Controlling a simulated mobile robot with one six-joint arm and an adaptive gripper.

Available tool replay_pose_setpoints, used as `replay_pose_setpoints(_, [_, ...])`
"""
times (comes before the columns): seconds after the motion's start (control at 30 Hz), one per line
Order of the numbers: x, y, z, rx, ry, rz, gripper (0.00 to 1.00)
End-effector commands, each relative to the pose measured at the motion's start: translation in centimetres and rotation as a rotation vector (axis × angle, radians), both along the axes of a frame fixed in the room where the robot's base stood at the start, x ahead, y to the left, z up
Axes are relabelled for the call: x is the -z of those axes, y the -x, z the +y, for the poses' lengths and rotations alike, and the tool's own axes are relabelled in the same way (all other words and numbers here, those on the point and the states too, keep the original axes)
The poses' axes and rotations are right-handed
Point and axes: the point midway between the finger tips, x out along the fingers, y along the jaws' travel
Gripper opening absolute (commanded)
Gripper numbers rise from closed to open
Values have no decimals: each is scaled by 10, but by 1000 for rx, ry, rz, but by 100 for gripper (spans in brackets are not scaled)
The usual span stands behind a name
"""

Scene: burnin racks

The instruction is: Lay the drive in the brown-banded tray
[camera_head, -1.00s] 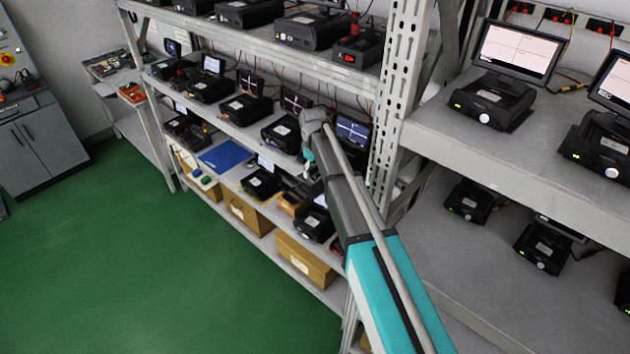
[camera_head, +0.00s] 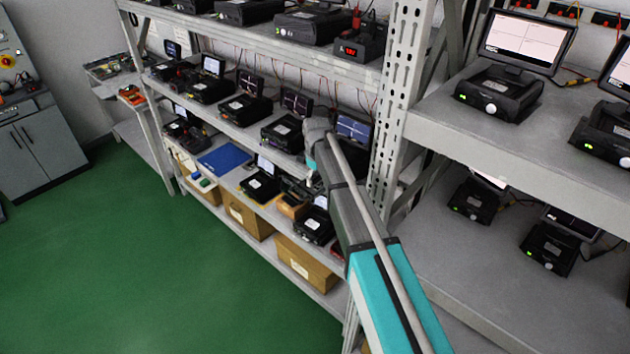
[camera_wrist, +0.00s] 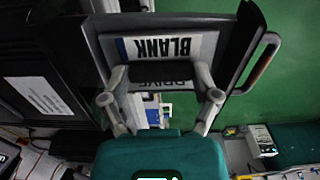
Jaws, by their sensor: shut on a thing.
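The drive (camera_wrist: 165,46) fills the top of the wrist view. It is a dark, flat case with a white label reading "BLANK" and "DRIVE" and a curved handle at its right. My gripper (camera_wrist: 161,82) is shut on the drive, its two grey fingers reaching over the label side. I cannot make out a brown-banded tray in either view.
A shelf rack (camera_head: 250,130) holds several black units with small screens. Another rack (camera_head: 530,160) stands close at right. The green floor (camera_head: 130,270) at left is clear.

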Motion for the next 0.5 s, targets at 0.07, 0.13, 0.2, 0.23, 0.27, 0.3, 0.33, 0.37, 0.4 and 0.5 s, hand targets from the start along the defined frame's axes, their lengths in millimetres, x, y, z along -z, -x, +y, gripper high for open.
replay_pose_setpoints(0.07, [-1, 0, 0, 0, 0, 0, 22])
replay_pose_setpoints(0.13, [-1, 0, 0, 0, 0, 0, 22])
replay_pose_setpoints(0.2, [-1, 0, 0, 0, 0, 0, 22])
replay_pose_setpoints(0.23, [0, 0, 0, 1, 0, 0, 22])
replay_pose_setpoints(0.27, [0, 0, 0, 1, 0, 0, 22])
replay_pose_setpoints(0.3, [1, 0, -1, 1, 0, 0, 22])
replay_pose_setpoints(0.33, [2, 0, -1, 1, 0, 0, 22])
replay_pose_setpoints(0.37, [3, 0, -1, 1, 0, 0, 22])
replay_pose_setpoints(0.4, [4, 0, -1, 1, 0, 0, 22])
replay_pose_setpoints(0.5, [2, 0, -1, 1, 0, 0, 98])
